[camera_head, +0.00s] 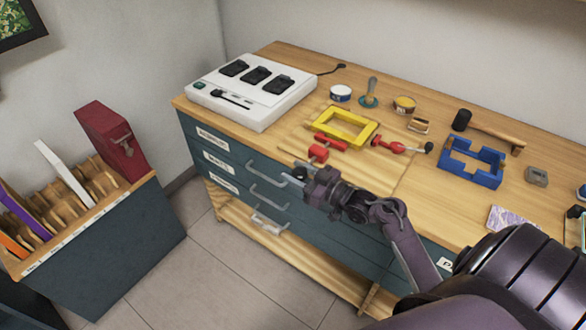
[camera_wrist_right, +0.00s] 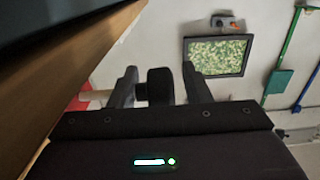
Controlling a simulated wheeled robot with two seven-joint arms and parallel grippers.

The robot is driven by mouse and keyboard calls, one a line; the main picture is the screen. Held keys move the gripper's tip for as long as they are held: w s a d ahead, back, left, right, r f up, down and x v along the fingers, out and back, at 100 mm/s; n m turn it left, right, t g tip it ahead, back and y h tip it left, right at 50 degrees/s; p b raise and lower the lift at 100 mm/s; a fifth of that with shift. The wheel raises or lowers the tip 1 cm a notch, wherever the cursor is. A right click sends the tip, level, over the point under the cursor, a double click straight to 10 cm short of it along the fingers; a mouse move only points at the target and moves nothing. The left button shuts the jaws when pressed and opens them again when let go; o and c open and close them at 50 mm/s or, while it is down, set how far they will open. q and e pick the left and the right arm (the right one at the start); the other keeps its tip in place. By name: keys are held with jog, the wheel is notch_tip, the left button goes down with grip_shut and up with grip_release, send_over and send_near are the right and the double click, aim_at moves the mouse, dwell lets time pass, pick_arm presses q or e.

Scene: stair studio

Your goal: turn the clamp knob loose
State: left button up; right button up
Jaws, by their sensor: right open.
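A red clamp (camera_head: 319,151) sits at the bench's front edge, beside a yellow frame (camera_head: 357,117). In the right wrist view, a dark clamp knob (camera_wrist_right: 160,86) on a tan rod (camera_wrist_right: 97,97) lies between my fingers, with a red part (camera_wrist_right: 76,103) at left. My right gripper (camera_head: 299,173) is at the front edge of the bench, just before the red clamp. The right wrist view shows its two fingers (camera_wrist_right: 160,82) apart, one on each side of the knob, with gaps visible. In the head view the knob is hard to make out against the gripper. My left gripper is out of view.
A second red clamp with a black ball knob (camera_head: 428,147) lies right of the yellow frame. A blue frame (camera_head: 471,172), mallet (camera_head: 485,128) and white charger (camera_head: 251,99) stand on the bench. Drawer handles (camera_head: 266,172) jut out below my gripper.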

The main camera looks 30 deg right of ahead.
jog(key=shift+w+a, duration=0.25)
jog(key=shift+w, duration=0.3)
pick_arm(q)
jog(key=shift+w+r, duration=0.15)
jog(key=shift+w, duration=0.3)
